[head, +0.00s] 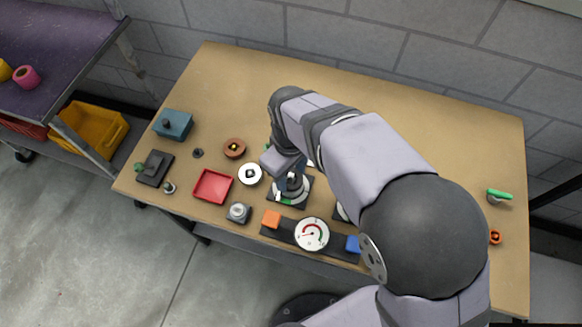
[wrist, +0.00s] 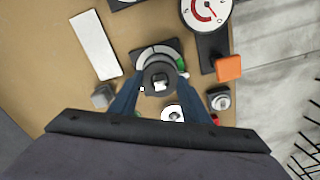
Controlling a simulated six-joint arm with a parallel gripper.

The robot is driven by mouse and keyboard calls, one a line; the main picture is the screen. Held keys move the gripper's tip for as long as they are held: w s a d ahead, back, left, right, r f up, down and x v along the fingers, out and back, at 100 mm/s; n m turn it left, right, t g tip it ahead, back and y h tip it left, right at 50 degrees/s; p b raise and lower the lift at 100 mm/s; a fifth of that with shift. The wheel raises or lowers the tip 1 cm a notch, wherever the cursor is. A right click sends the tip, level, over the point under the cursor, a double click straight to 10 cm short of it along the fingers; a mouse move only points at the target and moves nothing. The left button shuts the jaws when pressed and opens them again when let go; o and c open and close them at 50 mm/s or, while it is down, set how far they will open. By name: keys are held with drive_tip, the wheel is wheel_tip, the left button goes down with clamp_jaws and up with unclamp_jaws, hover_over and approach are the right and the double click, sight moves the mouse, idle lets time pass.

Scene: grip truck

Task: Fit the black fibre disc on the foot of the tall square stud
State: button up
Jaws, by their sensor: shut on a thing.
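My gripper (wrist: 160,87) has its two blue fingers closed on the sides of a black disc (wrist: 159,73) with a lighter centre, probably the fibre disc. In the head view my gripper (head: 291,180) is over a dark square base (head: 276,198) with a pale round plate on it, left of the gauge's far side. The base also shows in the wrist view (wrist: 136,56), behind and around the disc. The stud's foot is hidden by the disc and fingers. I cannot tell whether the disc is around the stud or just above it.
A white disc with a dark square centre (head: 250,174) lies close left. A brown disc (head: 234,148), red tray (head: 212,187) and grey knob unit (head: 238,213) are nearby. A gauge (head: 312,234) sits in front between orange (head: 271,219) and blue blocks. The back of the table is clear.

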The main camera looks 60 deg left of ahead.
drive_tip(key=shift+f, duration=0.25)
drive_tip(key=shift+f, duration=0.35)
drive_tip(key=shift+f, duration=0.25)
idle(0.7)
drive_tip(key=o, duration=1.4)
drive_tip(key=shift+o, duration=0.2)
drive_tip(key=shift+r, duration=0.1)
drive_tip(key=shift+r+p, duration=3.05)
drive_tip(key=shift+r, duration=0.6)
